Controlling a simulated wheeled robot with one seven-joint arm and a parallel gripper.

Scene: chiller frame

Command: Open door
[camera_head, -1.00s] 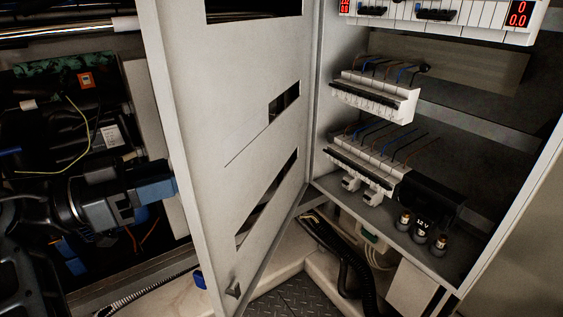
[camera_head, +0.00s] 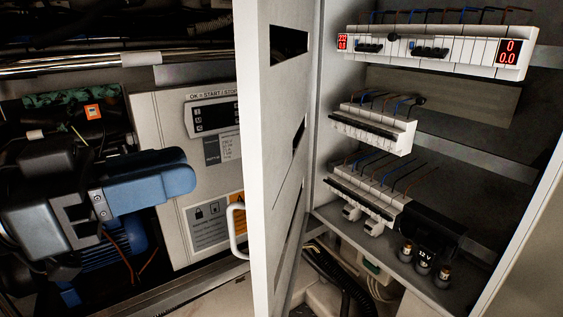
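The white cabinet door (camera_head: 287,190) stands open and almost edge-on to me, hinged on its right side. Its inner face with dark cut-outs shows narrowly on the right. A pale curved handle (camera_head: 236,230) sticks out on the left, outer side. The open cabinet (camera_head: 325,150) shows its interior to the right of the door. My gripper (camera_head: 190,180), with blue fingers, is left of the door and apart from the handle, with nothing visible held. The fingers overlap from this side, so their gap cannot be told.
Inside the cabinet are a top module row with red displays (camera_head: 435,48), breaker rows (camera_head: 372,128) and a dark 12 V unit (camera_head: 430,232). Behind my gripper is a grey control panel (camera_head: 215,115) with labels. Pipes (camera_head: 120,62) run along the upper left. Hoses lie below the cabinet.

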